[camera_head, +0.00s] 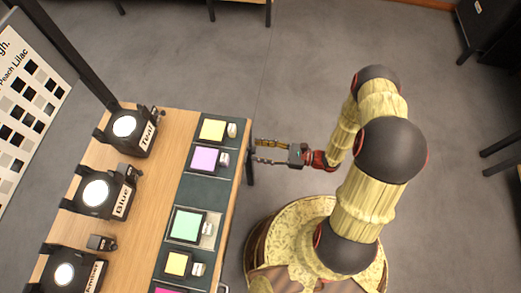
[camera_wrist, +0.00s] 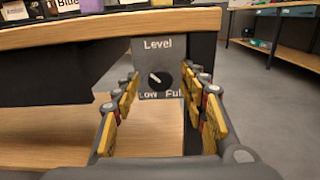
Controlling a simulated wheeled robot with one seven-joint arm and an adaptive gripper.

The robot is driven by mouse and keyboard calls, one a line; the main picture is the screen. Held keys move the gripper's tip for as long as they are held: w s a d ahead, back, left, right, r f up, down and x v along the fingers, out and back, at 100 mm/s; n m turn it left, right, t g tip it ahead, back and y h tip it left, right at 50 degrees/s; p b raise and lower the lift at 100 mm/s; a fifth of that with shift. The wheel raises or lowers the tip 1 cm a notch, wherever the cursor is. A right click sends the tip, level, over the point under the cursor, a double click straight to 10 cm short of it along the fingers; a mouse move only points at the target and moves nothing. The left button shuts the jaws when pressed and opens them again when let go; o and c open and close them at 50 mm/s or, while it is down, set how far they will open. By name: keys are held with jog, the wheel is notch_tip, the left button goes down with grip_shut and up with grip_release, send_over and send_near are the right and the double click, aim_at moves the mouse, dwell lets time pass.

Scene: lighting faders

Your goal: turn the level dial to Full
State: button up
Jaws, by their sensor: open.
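The level dial (camera_wrist: 158,79) is a round black knob with a light pointer line, set on a grey plate (camera_wrist: 148,58) marked "Level" above and "Low" and "Full" below. The pointer is tilted toward the upper left. The plate hangs under the table's front edge. My gripper (camera_wrist: 158,98) is open in the wrist view, its yellow-padded fingers on either side of the dial in the picture. I cannot tell whether they touch it. In the head view my gripper (camera_head: 256,151) is beside the table's right edge, and the dial is hidden there.
The wooden table (camera_head: 150,165) holds several lamps, such as one labelled Teal (camera_head: 124,126) and one labelled Blue (camera_head: 95,192). A lower shelf (camera_wrist: 60,150) lies below. The floor (camera_head: 290,95) beyond is clear.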

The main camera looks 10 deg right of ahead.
jog(key=shift+c, duration=1.2)
grip_shut()
jog(key=shift+m, duration=0.3)
